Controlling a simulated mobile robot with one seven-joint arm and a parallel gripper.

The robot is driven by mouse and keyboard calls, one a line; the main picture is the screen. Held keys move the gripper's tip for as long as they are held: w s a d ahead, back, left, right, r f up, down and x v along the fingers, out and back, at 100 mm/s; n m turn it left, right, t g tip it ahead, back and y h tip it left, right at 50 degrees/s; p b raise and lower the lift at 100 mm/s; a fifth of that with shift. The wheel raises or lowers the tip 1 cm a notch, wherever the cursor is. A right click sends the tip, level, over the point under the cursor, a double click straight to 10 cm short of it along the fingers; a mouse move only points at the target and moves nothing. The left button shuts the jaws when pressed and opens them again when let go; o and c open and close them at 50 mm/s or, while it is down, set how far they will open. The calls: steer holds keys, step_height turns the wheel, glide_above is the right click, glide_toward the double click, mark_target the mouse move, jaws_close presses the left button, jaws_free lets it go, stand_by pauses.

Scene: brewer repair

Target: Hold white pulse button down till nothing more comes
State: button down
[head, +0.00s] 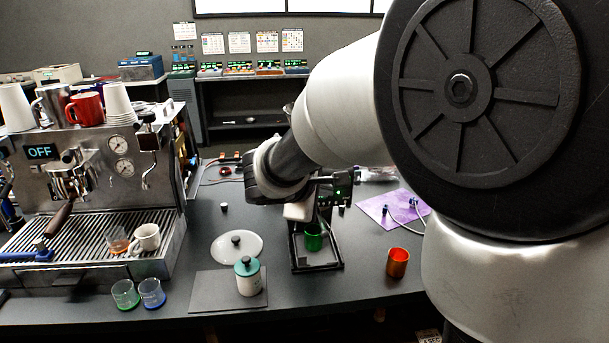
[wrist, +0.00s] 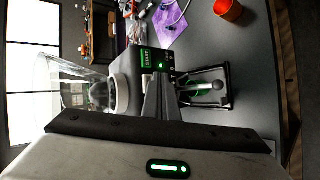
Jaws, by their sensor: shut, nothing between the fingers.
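The grinder (head: 343,190) stands on the dark counter, partly hidden behind my arm in the head view. In the wrist view its dark body (wrist: 148,60) carries a lit green display and a small green light, with a clear hopper (wrist: 62,85) to the left. A green cup (head: 313,240) stands in the black frame (head: 334,266) below. My gripper (wrist: 158,82) is shut and empty, its fingers close against the grinder front.
An orange cup (head: 397,262) stands to the right. The espresso machine (head: 95,165) showing OFF fills the left. A purple mat (head: 393,208) lies behind right.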

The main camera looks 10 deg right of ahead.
steer(key=shift+w, duration=0.1)
steer(key=shift+w, duration=0.35)
steer(key=shift+w+b, duration=0.35)
steer(key=shift+b, duration=0.05)
stand_by(0.6)
steer(key=shift+s, duration=0.15)
stand_by(4.2)
steer(key=shift+s+b, duration=0.45)
steer(key=shift+s, duration=0.15)
steer(key=shift+s+f+b, duration=0.1)
steer(key=shift+s+b, duration=0.25)
steer(key=shift+s, duration=0.35)
steer(key=s+b, duration=0.1)
steer(key=s, duration=0.2)
steer(key=shift+s, duration=0.35)
